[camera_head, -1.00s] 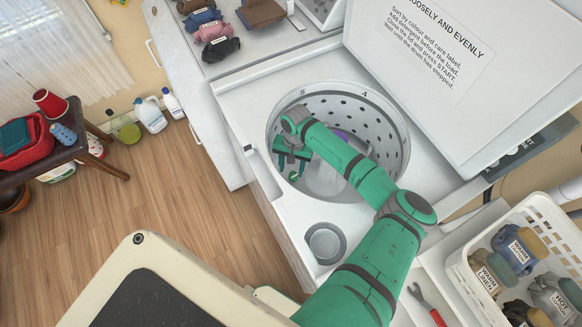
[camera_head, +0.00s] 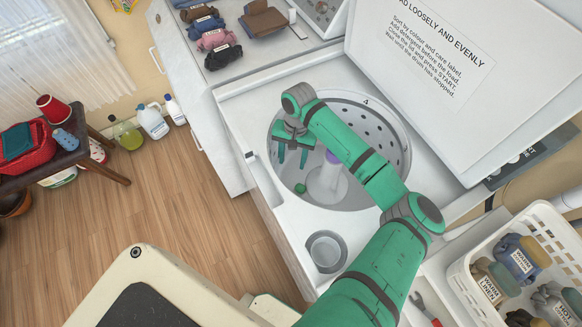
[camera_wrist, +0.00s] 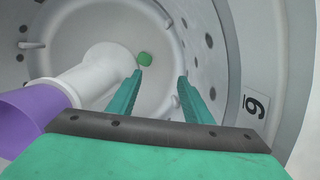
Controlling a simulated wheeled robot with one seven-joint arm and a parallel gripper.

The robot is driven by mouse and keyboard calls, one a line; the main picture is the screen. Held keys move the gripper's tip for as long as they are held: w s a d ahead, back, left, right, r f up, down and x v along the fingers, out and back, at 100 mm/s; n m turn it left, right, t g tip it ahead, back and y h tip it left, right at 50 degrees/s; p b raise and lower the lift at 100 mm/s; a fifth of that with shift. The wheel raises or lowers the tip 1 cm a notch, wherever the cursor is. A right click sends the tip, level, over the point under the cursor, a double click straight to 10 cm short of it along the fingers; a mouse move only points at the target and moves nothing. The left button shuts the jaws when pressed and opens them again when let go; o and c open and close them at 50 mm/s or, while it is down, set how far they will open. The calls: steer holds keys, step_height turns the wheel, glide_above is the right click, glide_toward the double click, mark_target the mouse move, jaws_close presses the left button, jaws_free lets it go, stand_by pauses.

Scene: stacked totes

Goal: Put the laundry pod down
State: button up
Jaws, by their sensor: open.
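The laundry pod (camera_head: 300,188) is a small green disc lying on the drum floor, close to the base of the central post. It also shows in the wrist view (camera_wrist: 144,57), near the post and apart from my fingertips. My gripper (camera_head: 292,166) is open and empty above the pod, over the left part of the washer drum (camera_head: 385,146). In the wrist view its two green fingers (camera_wrist: 160,82) are spread, with the pod beyond the left fingertip.
A white post (camera_head: 327,184) with a purple top (camera_head: 332,157) stands in the drum. The raised lid (camera_head: 440,75) is behind it. A round cup (camera_head: 326,252) is set in the washer's front left top. A white basket (camera_head: 462,275) of labelled bundles stands at right.

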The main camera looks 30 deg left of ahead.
step_height(320, 180, up, 2)
steer(key=shift+w, duration=0.15)
steer(key=shift+w+d, duration=0.1)
stand_by(0.7)
